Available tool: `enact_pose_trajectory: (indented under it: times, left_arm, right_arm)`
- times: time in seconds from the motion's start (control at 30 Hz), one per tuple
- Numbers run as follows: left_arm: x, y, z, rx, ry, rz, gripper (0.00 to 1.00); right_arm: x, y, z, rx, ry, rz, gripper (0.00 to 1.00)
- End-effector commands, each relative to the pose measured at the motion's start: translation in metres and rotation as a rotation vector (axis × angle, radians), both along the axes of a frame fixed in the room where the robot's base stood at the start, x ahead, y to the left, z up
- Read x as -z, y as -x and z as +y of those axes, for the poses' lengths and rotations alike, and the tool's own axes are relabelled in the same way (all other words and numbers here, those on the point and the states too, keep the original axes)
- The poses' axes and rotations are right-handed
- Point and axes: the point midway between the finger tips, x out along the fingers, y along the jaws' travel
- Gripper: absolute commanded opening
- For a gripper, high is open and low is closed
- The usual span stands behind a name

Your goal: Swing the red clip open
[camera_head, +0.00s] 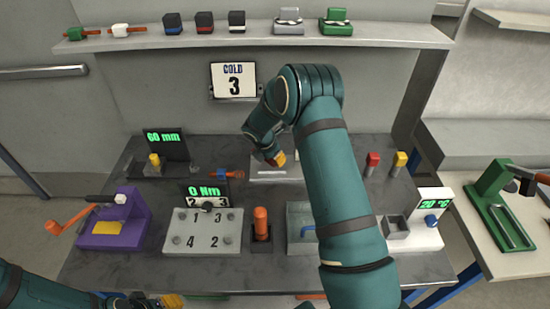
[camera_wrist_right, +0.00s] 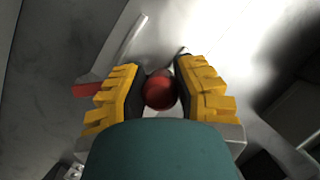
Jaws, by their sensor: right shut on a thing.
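My right gripper (camera_head: 276,160) reaches down over a pale grey fixture plate (camera_head: 277,174) at the back middle of the bench. In the right wrist view, my right gripper (camera_wrist_right: 160,92) has its yellow-backed fingers closed on either side of a round red knob (camera_wrist_right: 160,91), which I take for part of the red clip. The rest of the clip is hidden by the fingers and wrist. A separate red piece (camera_wrist_right: 88,90) shows left of the fingers. My left gripper (camera_head: 155,302) is only partly in view at the bottom left; its fingertips cannot be made out.
A "0 Nm" display (camera_head: 207,192) and a numbered grey plate (camera_head: 203,243) stand left of my right arm. An orange-handled tool (camera_head: 226,174) lies near the fixture. Red (camera_head: 372,160) and yellow (camera_head: 399,160) knobs stand to the right. A purple device (camera_head: 116,222) is at the left.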

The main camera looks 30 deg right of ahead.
Motion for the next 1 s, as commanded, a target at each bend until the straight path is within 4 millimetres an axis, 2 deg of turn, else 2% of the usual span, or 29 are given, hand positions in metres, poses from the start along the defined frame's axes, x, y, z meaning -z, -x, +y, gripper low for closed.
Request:
enact_pose_trajectory:
  times: [0.27, 1.0]
  left_arm:
    - [0.002, 0.0, 0.0, 0.0, 0.0, 0.001, 0.47]
    - [0.007, 0.002, 0.0, 0.004, 0.002, 0.006, 0.47]
  right_arm:
    - [0.002, 0.003, 0.013, 0.114, -0.001, 0.003, 0.0]
    - [0.003, -0.002, 0.071, 0.679, -0.001, 0.005, 0.0]
